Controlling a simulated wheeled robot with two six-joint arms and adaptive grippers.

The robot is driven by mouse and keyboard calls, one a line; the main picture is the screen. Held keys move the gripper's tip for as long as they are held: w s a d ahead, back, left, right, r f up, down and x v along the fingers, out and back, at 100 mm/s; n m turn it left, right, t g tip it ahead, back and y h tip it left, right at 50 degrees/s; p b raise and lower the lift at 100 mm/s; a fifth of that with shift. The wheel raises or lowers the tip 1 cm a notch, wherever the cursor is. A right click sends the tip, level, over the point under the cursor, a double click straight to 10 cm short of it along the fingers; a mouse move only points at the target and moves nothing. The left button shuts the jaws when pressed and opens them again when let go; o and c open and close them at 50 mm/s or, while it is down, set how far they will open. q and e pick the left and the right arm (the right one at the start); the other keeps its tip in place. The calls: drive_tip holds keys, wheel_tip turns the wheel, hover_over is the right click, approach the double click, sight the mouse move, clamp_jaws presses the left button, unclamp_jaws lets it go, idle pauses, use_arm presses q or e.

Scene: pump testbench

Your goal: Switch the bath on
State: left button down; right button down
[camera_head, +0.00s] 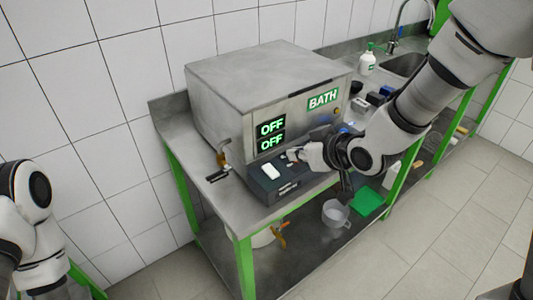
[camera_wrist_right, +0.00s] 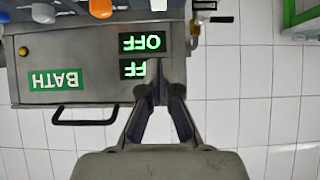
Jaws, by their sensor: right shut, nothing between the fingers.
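The bath (camera_head: 265,85) is a large steel box with a green BATH label (camera_head: 323,99) on its front. It stands on a steel bench against the tiled wall. Two displays on its front left, the upper (camera_head: 271,126) and the lower (camera_head: 271,141), both read OFF in green. My right gripper (camera_head: 291,155) is shut and empty, close below the lower display. Its tips also show in the right wrist view (camera_wrist_right: 160,88); contact is unclear.
A dark box with a white piece (camera_head: 270,171) sits below the displays. A black handle (camera_wrist_right: 85,121) projects from the bath. A brass valve (camera_head: 222,158) is at its left. A white bottle (camera_head: 367,62) and a sink are farther right. A jug (camera_head: 335,213) stands on the lower shelf.

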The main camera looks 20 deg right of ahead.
drive_tip(key=p, duration=0.2)
hover_over(266, 164)
drive_tip(key=s+d, duration=0.1)
drive_tip(key=s, duration=0.2)
wheel_tip(266, 164, down, 6)
wheel_tip(266, 164, down, 3)
drive_tip(key=shift+r, duration=0.2)
drive_tip(key=shift+w+f, duration=0.1)
drive_tip(key=shift+f, duration=0.5)
